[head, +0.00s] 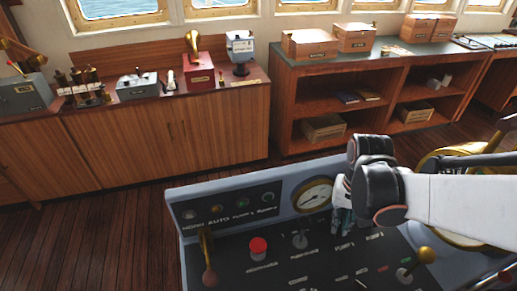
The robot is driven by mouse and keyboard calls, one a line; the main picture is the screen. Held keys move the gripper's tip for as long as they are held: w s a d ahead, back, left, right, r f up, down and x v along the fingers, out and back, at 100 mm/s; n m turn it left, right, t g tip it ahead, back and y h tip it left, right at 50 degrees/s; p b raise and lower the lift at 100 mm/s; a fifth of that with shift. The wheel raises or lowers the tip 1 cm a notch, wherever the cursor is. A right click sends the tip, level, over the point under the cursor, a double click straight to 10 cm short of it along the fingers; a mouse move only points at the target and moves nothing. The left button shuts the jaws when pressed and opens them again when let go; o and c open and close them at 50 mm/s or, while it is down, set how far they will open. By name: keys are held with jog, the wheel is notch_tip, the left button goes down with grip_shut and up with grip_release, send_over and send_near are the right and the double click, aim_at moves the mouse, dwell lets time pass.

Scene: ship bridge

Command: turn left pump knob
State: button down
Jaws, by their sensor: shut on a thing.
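The grey control console (188,240) stands in front of me with a dark sloping panel. My gripper (342,222) points down at the panel, just above a label that seems to read PUMP 1. It is shut on the left pump knob, which the fingers and arm hide almost wholly. A second pump label (374,238) is to its right; any knob above it is hidden behind my arm. A grey knob (300,240) stands free to the left of my gripper.
On the console are a red button (258,247), a brass lever with a dark red grip (209,265), a round gauge (313,196) and a brass-knobbed lever (423,257). Wooden cabinets (170,140) and shelves (340,90) line the back. Open floor lies between.

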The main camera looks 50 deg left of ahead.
jog(key=shift+s+a+r, duration=0.1)
jog(key=shift+s, duration=0.05)
jog(key=c, duration=1.8)
grip_release()
jog(key=shift+o, duration=0.7)
jog(key=shift+n, duration=0.4)
